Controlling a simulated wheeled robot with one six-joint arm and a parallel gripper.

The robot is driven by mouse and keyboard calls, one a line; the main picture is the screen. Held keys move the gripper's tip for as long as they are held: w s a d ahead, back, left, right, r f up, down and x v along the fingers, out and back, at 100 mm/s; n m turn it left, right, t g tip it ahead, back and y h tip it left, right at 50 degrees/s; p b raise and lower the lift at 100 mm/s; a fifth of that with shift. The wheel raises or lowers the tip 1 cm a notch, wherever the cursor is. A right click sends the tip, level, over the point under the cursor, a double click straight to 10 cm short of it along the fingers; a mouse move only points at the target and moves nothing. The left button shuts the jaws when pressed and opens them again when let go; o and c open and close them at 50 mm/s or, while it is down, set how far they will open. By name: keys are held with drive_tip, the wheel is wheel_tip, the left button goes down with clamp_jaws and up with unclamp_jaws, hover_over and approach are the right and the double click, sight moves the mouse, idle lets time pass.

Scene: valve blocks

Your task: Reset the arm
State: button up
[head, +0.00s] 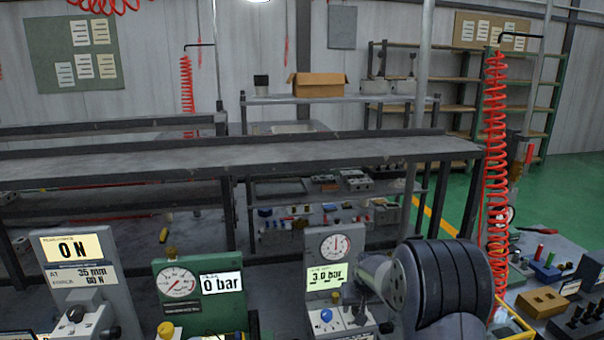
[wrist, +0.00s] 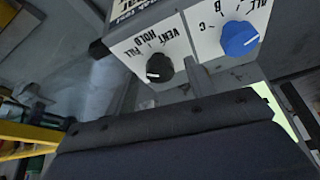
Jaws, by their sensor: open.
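My arm (head: 445,285) stands at the lower right of the head view, in front of the bench. My gripper (wrist: 208,92) shows in the wrist view, its fingers apart and nothing seen between them. Beyond it is the valve block (wrist: 190,45), upside down in that view, with a black fill-hold-vent knob (wrist: 159,68) and a blue selector knob (wrist: 239,38). The fingers look apart from both knobs. In the head view this block (head: 318,255) carries a round dial and a 3.0 bar display. My arm hides part of its right side.
A green gauge block (head: 200,305) reading 0 bar and a grey block (head: 85,255) reading 0 N stand to the left. A red coiled hose (head: 495,150) hangs at the right, above a side bench with small parts. A long grey bench (head: 250,155) runs behind.

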drive_tip(key=shift+a+m+h+p, duration=0.2)
drive_tip(key=shift+m+h+p, duration=0.55)
drive_tip(key=shift+m, duration=1.45)
drive_tip(key=shift+b+v, duration=0.4)
drive_tip(key=shift+v, duration=0.7)
drive_tip(key=shift+w+r, duration=0.1)
